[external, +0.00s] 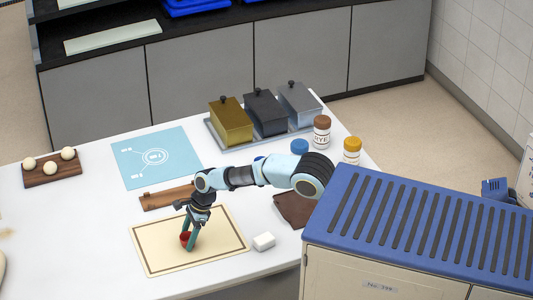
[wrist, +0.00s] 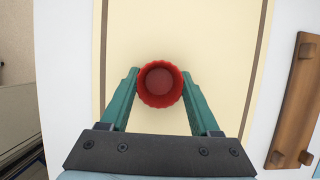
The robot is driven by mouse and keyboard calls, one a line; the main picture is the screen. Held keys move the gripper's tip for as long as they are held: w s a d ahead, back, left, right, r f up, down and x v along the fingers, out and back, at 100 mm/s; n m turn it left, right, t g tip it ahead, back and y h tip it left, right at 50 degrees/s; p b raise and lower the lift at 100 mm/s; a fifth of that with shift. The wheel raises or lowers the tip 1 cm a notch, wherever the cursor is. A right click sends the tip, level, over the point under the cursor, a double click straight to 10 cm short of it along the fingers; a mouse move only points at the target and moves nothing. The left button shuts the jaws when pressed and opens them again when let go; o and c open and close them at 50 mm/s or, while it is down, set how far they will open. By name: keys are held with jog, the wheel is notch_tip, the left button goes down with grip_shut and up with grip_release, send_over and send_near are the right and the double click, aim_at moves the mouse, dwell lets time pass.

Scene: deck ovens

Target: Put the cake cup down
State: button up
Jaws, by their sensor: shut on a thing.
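The cake cup (wrist: 160,84) is a small red fluted cup, seen from above in the wrist view between my two green fingers. It also shows in the external view (external: 185,239), low at the fingertips. My gripper (external: 188,246) is shut on the cake cup, with one finger on each side; it shows in the wrist view too (wrist: 160,88). The cup is over the cream mat with a brown border line (external: 220,222). I cannot tell whether the cup's base touches the mat. The cup looks empty from above.
A wooden piece (external: 165,199) lies behind the mat. A blue mat (external: 130,170), lidded tins (external: 231,126), jars (external: 321,132) and a board with white balls (external: 50,176) stand farther off.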

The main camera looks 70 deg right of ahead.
jog(key=o, duration=1.3)
jog(key=shift+f, duration=0.15)
jog(key=b+v, duration=0.1)
jog(key=v, duration=1.1)
jog(key=s+d+f+n, duration=0.1)
jog(key=s+n, duration=0.3)
jog(key=s, duration=0.2)
jog(key=s+d+f+n+h, duration=0.1)
jog(key=s+d+n, duration=0.1)
jog(key=s+n, duration=0.2)
jog(key=s+d+f+n+h+p, duration=0.1)
jog(key=s+n, duration=0.3)
jog(key=s, duration=0.4)
jog(key=shift+d+f+g, duration=0.4)
jog(key=shift+d+f, duration=0.2)
jog(key=shift+d, duration=0.1)
jog(key=shift+o, duration=0.6)
jog(key=s+f+n, duration=0.2)
jog(key=s+n, duration=0.5)
jog(key=s, duration=0.3)
jog(key=s+f+n+h, duration=0.1)
jog(key=s+f+n, duration=0.2)
jog(key=s+n, duration=0.4)
jog(key=s+p, duration=0.1)
jog(key=s, duration=0.1)
jog(key=shift+s+d+g, duration=0.25)
jog(key=shift+s+g, duration=0.1)
jog(key=shift+g, duration=0.05)
